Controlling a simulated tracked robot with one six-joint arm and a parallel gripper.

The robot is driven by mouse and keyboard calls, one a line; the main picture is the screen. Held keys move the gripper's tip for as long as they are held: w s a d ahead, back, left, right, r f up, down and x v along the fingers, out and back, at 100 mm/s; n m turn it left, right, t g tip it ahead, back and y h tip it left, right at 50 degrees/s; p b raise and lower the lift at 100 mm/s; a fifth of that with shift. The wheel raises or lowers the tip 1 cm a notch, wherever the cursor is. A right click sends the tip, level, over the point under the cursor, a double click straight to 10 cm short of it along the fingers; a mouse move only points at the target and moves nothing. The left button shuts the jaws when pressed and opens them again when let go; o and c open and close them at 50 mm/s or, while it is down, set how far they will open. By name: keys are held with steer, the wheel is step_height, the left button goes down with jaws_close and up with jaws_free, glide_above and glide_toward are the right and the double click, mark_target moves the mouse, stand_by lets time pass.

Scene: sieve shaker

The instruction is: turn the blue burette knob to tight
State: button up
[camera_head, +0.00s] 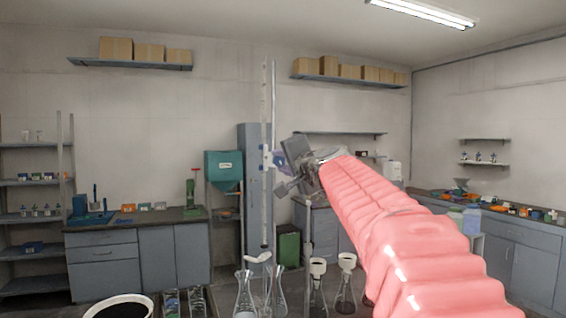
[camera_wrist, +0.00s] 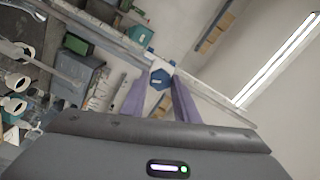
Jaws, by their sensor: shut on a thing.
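The blue burette knob (camera_wrist: 160,79) sits between the two purple fingers of my gripper (camera_wrist: 161,75) in the wrist view. My gripper is shut on it, with a finger on either side. In the head view, my gripper (camera_head: 280,163) reaches from the right, at the end of my pink-sleeved arm, to the upright glass burette (camera_head: 264,110). Only a small bit of blue shows there, and the knob is mostly hidden by the gripper. The burette crosses the wrist view as a slanted pale tube (camera_wrist: 217,100).
Several glass flasks stand below at the front, including a clear conical one (camera_head: 244,295) and one with a white funnel (camera_head: 346,290). A dark-filled white vessel (camera_head: 120,307) is at the lower left. Cabinets, shelves and a teal hopper (camera_head: 223,170) stand farther back.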

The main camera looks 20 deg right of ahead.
steer(key=shift+d+f+m, duration=0.1)
steer(key=shift+m, duration=1.05)
steer(key=shift+d+f+m, duration=0.1)
steer(key=shift+m, duration=1.05)
steer(key=o, duration=1)
steer(key=shift+o, duration=0.2)
steer(key=shift+s+a+r, duration=0.1)
steer(key=s, duration=1.3)
steer(key=shift+s, duration=0.3)
